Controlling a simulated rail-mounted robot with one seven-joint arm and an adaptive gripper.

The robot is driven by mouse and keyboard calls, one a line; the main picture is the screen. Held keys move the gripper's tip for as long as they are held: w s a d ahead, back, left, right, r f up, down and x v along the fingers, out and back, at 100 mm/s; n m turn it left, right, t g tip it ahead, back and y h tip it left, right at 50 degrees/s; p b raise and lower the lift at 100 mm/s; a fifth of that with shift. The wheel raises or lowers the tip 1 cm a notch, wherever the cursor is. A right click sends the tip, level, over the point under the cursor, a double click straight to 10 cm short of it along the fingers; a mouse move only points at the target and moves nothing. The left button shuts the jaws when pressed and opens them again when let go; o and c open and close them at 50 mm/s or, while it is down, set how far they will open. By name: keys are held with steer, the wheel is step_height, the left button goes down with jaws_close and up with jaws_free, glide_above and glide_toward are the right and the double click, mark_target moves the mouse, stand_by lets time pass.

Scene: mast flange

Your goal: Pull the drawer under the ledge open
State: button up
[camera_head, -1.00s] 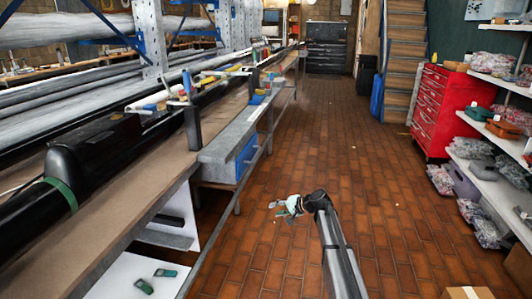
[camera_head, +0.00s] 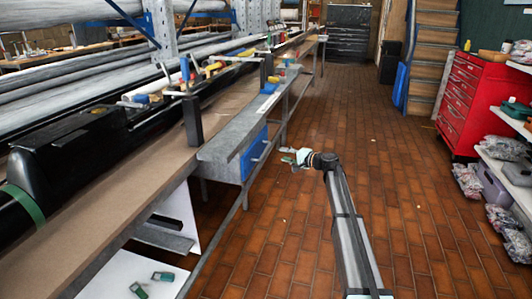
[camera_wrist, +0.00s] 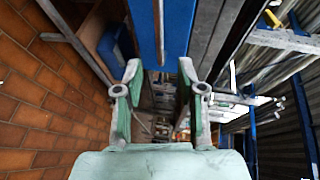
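The blue drawer (camera_head: 252,158) sits under the grey ledge (camera_head: 228,143) at the side of the long bench. Its front faces the aisle and looks shut, with a small handle on it. My gripper (camera_head: 292,157) is in the aisle just right of the drawer front, pointing toward it, with a gap between. In the wrist view my gripper (camera_wrist: 160,72) is open and empty. The blue drawer front (camera_wrist: 146,28) shows beyond the fingertips, with a thin bar-like handle (camera_wrist: 160,32) running between them.
The bench (camera_head: 110,205) carries tools and a long black mast. A lower rail and leg stand below the drawer. A red tool cabinet (camera_head: 468,100) and shelves are on the right. The brick floor between is clear.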

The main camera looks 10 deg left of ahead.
mark_target(266, 149)
steer(key=b+x, duration=0.1)
steer(key=x, duration=1.1)
steer(key=shift+w, duration=0.15)
jaws_close()
